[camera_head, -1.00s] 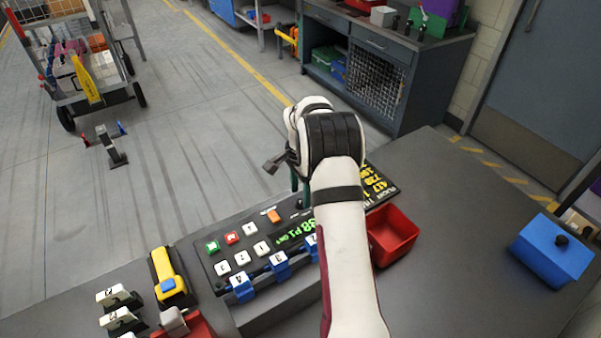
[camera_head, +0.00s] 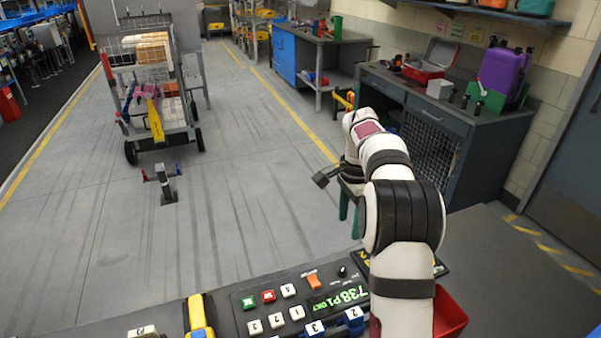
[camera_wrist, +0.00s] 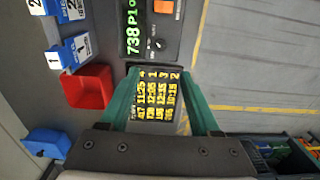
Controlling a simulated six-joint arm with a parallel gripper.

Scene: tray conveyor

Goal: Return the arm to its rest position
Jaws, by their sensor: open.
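My white arm with black bands reaches out over the console in the head view. My gripper (camera_head: 350,208) hangs at its end, beyond the console's far edge, partly hidden by the wrist. In the wrist view my gripper (camera_wrist: 160,85) has its two green fingers spread wide, with nothing between them. Past the fingers lies a black flight board (camera_wrist: 157,93) with yellow text, apart from them. The dark console (camera_head: 290,308) carries white, green, red and orange buttons and a green display (camera_wrist: 133,25) reading 738 P1.
A red bin (camera_wrist: 88,88) sits beside the flight board, with a blue lidded box (camera_wrist: 45,143) beyond. Blue numbered tags (camera_wrist: 70,52) line the console edge. A yellow tool (camera_head: 198,315) lies left of the console. A cart (camera_head: 160,95) and workbench (camera_head: 430,120) stand on the floor beyond.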

